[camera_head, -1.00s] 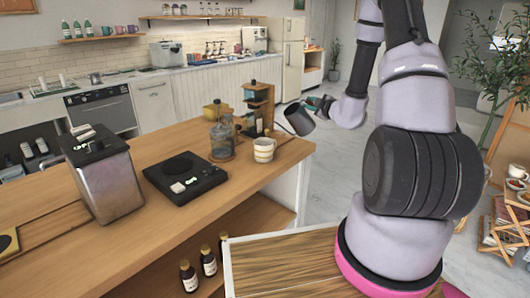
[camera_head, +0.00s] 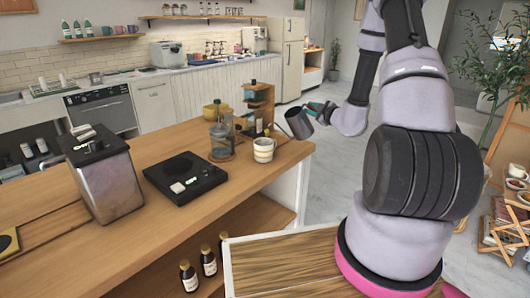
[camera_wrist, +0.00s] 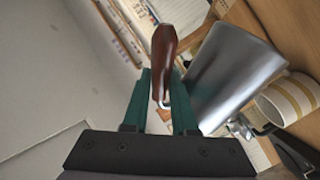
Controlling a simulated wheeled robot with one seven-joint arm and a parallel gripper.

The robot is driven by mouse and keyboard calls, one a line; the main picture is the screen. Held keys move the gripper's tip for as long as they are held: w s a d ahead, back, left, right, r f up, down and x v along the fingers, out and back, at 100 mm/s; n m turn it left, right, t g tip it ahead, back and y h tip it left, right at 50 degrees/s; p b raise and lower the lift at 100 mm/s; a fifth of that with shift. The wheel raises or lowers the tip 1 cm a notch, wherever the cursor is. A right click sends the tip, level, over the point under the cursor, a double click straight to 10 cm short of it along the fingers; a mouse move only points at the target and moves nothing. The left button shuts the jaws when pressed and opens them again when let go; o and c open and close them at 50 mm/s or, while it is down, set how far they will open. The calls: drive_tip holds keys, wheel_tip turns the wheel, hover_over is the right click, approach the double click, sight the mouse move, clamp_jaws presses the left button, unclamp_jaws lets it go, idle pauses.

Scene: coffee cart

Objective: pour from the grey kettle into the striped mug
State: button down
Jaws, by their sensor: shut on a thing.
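The grey kettle (camera_head: 299,122) hangs in the air to the right of the counter's far end, tilted. My gripper (camera_head: 318,109) is shut on its handle. In the wrist view the brown handle (camera_wrist: 164,58) sits between the green fingers of my gripper (camera_wrist: 161,105), and the metal kettle body (camera_wrist: 232,75) is to the right. The striped mug (camera_head: 263,150) stands upright on the counter, below and to the left of the kettle. It also shows in the wrist view (camera_wrist: 289,99), beside the kettle body. No liquid is visible.
A glass press (camera_head: 221,140) stands just left of the mug, with a wooden stand (camera_head: 259,102) behind. A black scale (camera_head: 186,177) and a metal canister (camera_head: 104,178) are farther left on the wooden counter (camera_head: 140,235). The counter between mug and scale is clear.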

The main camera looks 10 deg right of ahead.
sight(312, 128)
drive_tip(key=shift+d+f+m+t+y, duration=0.2)
drive_tip(key=shift+f+m, duration=0.65)
drive_tip(key=shift+f, duration=0.6)
drive_tip(key=shift+d+f+m+t+y, duration=0.15)
drive_tip(key=shift+d+f+m, duration=0.1)
drive_tip(key=shift+f+m, duration=0.95)
drive_tip(key=shift+d+f+m+t+y, duration=0.2)
drive_tip(key=shift+f+m, duration=0.35)
drive_tip(key=shift+f, duration=1.15)
drive_tip(key=shift+r, duration=0.1)
drive_tip(key=shift+r, duration=2.4)
